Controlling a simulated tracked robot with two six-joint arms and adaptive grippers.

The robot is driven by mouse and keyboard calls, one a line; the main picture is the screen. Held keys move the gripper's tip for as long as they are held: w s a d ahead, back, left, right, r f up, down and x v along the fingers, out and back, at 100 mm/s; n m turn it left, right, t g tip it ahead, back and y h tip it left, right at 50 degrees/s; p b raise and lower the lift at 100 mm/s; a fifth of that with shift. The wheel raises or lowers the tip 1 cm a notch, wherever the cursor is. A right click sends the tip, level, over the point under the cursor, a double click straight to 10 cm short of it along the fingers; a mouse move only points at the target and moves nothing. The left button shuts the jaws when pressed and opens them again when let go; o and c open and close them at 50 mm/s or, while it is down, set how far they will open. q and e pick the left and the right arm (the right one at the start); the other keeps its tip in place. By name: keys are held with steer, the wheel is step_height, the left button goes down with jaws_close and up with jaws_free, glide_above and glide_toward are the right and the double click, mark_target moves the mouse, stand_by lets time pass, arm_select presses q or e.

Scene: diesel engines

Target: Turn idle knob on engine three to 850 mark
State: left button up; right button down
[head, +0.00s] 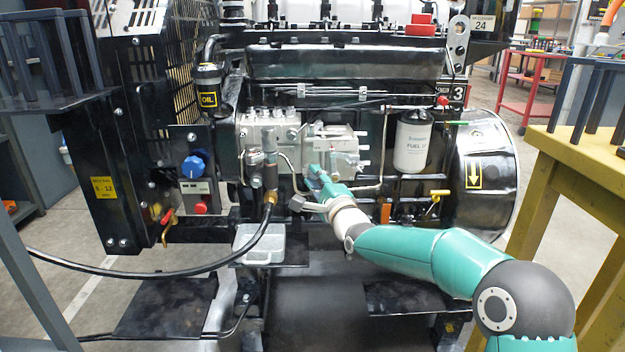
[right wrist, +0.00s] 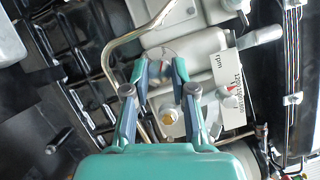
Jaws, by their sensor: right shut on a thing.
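Engine three (head: 345,62) stands ahead, with a "3" plate (head: 457,93) at its right. The silver pump (head: 300,140) sits mid-engine. My right gripper (head: 314,174) reaches up to the pump's lower front. A white scale plate (right wrist: 236,92) with dark lettering and a small red mark lies right of the fingers. I cannot read its value. My left gripper is not in view.
A bent metal pipe (right wrist: 125,48) runs close by the fingers. A panel with a blue knob (head: 193,167) and a black hose (head: 170,270) are at the left. A white fuel filter (head: 412,145) is right of the pump. A yellow table (head: 585,160) stands at the right.

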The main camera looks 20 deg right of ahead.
steer(key=shift+d+f, duration=0.15)
steer(key=shift+f, duration=0.2)
steer(key=c, duration=1.1)
jaws_free()
steer(key=shift+o, duration=0.7)
steer(key=shift+r, duration=0.15)
steer(key=shift+s, duration=0.1)
steer(key=s+d+f, duration=0.1)
steer(key=s, duration=1)
steer(key=shift+s+f, duration=0.25)
steer(key=shift+s, duration=0.1)
